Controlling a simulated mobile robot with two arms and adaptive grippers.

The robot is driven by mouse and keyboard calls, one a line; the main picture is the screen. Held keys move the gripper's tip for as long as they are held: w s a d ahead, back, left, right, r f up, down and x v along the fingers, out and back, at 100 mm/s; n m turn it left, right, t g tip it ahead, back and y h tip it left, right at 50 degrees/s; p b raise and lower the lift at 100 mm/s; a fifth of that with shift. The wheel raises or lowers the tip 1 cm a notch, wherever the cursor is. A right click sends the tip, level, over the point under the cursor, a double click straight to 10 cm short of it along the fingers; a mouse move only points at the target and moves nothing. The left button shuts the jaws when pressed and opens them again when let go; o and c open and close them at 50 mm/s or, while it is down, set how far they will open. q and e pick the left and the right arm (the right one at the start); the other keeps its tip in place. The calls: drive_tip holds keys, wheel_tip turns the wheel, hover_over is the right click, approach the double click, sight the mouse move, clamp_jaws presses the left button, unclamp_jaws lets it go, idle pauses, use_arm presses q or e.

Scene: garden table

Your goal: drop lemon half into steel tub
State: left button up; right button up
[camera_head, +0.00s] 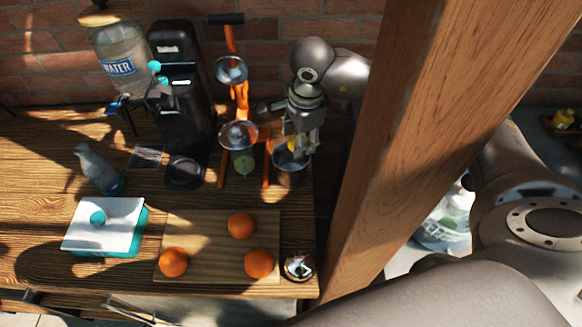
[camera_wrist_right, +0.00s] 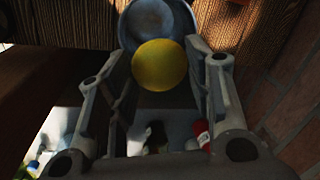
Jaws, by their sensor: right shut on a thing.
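My right gripper (camera_head: 300,143) is above the steel tub (camera_head: 291,178), which stands near the right end of the wooden table (camera_head: 40,165). In the right wrist view the gripper (camera_wrist_right: 160,58) is shut on the yellow lemon half (camera_wrist_right: 160,66), which sits between the fingertips. The tub (camera_wrist_right: 157,20) shows just beyond the lemon half, and the lemon half overlaps its rim in that picture. I cannot tell the exact height above the tub. In the head view the fingers mostly hide the lemon half. My left gripper is not in view.
An orange press stand (camera_head: 238,100) is left of the tub, beside a black coffee machine (camera_head: 182,105). A cutting board (camera_head: 205,235) with three oranges (camera_head: 241,226) lies in front. A thick wooden post (camera_head: 400,130) rises close on the right. A brick wall (camera_head: 40,65) is behind.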

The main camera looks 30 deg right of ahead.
drive_tip(key=o, duration=1.1)
drive_tip(key=shift+c, duration=0.2)
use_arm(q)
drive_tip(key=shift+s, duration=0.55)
use_arm(e)
drive_tip(key=shift+o, duration=0.7)
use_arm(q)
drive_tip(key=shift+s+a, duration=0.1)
use_arm(e)
drive_tip(key=shift+r, duration=0.15)
wheel_tip(320, 180, up, 12)
drive_tip(key=s, duration=0.2)
drive_tip(key=shift+f, duration=0.2)
drive_tip(key=shift+a, duration=0.1)
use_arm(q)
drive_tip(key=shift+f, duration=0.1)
